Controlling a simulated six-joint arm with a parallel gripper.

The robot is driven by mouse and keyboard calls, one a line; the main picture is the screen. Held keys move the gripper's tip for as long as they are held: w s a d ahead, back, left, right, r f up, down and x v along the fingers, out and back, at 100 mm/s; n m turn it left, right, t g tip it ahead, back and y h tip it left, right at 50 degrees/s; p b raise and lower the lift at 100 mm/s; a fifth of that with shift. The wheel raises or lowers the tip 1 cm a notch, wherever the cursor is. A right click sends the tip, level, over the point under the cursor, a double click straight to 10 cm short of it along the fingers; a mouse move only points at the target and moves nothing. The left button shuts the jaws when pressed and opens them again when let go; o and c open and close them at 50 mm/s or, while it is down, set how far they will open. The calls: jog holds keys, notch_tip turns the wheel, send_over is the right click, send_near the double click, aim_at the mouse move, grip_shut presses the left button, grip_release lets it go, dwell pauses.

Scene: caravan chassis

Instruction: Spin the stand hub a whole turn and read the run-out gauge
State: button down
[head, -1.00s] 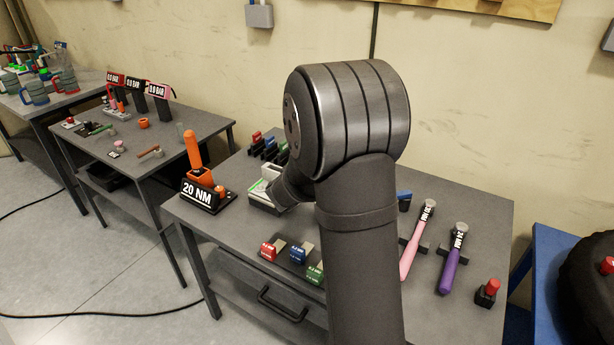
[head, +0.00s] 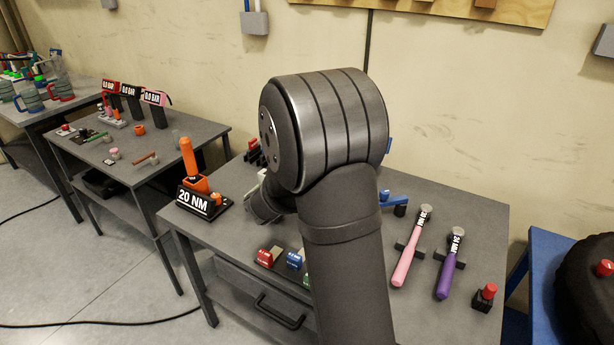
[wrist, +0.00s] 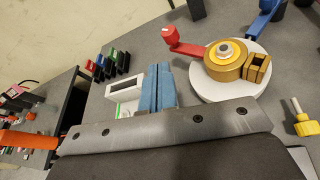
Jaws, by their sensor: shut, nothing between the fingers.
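In the wrist view a round brass-coloured hub (wrist: 226,57) with a grey centre sits on a white disc (wrist: 228,84). A red arm with a red knob (wrist: 180,42) reaches to its left side, and a blue lever (wrist: 262,20) lies beyond it at upper right. My gripper (wrist: 161,78) shows its two blue fingers shut together with nothing between them. It is left of the disc and apart from the hub. In the head view my arm hides the hub and my gripper; part of a blue lever (head: 394,200) shows at right. I cannot make out a gauge reading.
A white open-framed block (wrist: 124,88) stands beside my fingers. A yellow knob (wrist: 303,124) is at far right in the wrist view. The 20 NM stand (head: 203,200), a pink-handled tool (head: 404,265) and a purple-handled tool (head: 446,276) are on the same table.

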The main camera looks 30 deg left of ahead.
jog(key=a+f+m+t+h, duration=0.5)
jog(key=a+m, duration=0.3)
jog(key=m, duration=1.1)
jog(key=w+d+g, duration=0.1)
jog(key=w+d, duration=0.3)
jog(key=w, duration=0.7)
jog(key=shift+w+d+f, duration=0.2)
jog(key=shift+d+f, duration=0.05)
jog(key=shift+f, duration=0.15)
jog(key=shift+w, duration=0.15)
